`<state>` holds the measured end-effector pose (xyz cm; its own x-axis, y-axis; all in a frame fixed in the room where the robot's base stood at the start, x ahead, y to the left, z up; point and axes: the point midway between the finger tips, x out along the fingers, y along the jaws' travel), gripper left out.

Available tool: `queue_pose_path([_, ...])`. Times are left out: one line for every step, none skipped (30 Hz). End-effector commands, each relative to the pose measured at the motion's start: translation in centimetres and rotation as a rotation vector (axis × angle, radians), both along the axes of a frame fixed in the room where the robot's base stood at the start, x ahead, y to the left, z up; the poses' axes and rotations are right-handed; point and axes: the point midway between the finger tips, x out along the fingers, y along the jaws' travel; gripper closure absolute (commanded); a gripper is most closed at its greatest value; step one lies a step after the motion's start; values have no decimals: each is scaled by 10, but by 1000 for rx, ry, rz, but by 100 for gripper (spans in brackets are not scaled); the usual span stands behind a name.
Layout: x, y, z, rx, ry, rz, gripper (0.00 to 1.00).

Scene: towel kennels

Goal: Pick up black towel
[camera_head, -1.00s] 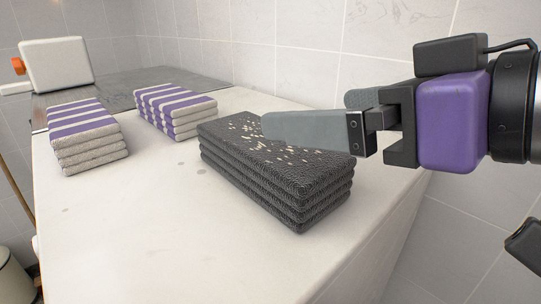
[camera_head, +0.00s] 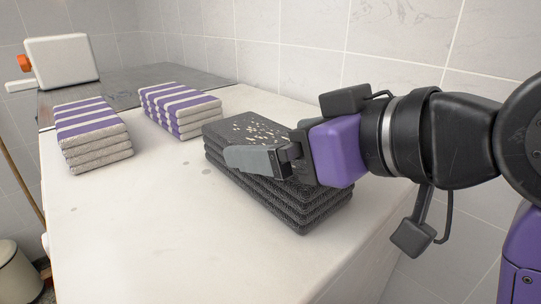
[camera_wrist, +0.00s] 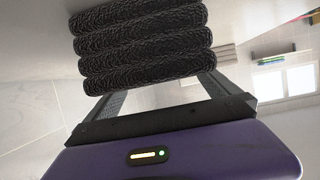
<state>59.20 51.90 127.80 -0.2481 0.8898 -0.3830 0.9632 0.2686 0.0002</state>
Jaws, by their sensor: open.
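The black towel (camera_head: 298,212) is a thick folded stack with pale specks on top, lying on the pale counter. My gripper (camera_head: 237,158) is at the stack in the head view, with its near finger in front of the stack's left part. In the wrist view the layered edge of the black towel (camera_wrist: 145,45) fills the space ahead of my gripper (camera_wrist: 155,85). The fingers are apart, one toward each side of the stack, and their tips are hidden behind it. I cannot tell whether they touch it.
Two stacks of purple-and-white striped towels stand on the counter, one at the left (camera_head: 92,136) and one further back (camera_head: 180,110). A white box-like object (camera_head: 62,62) stands at the back left. The tiled wall (camera_head: 300,55) runs behind. The front counter is clear.

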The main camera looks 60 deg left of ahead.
Motion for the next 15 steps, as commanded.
queue_pose_path([0, 0, 0, 0, 0, 0, 0])
queue_pose_path([0, 0, 0, 0, 0, 0, 0])
queue_pose_path([0, 0, 0, 0, 0, 0, 2])
queue_pose_path([0, 0, 0, 0, 0, 0, 8])
queue_pose_path([0, 0, 0, 0, 0, 0, 14])
queue_pose_path([0, 0, 0, 0, 0, 0, 22])
queue_pose_path([0, 0, 0, 0, 0, 0, 28])
queue_pose_path([0, 0, 0, 0, 0, 0, 33])
queue_pose_path([0, 0, 0, 0, 0, 0, 41])
queue_pose_path([0, 0, 0, 0, 0, 0, 47])
queue_pose_path([0, 0, 0, 0, 0, 0, 53])
queue_pose_path([0, 0, 0, 0, 0, 0, 61])
queue_pose_path([0, 0, 1, 1, 0, 0, 63])
queue_pose_path([0, 0, 1, 1, 0, 0, 63])
queue_pose_path([0, -1, 1, 1, 0, 0, 63])
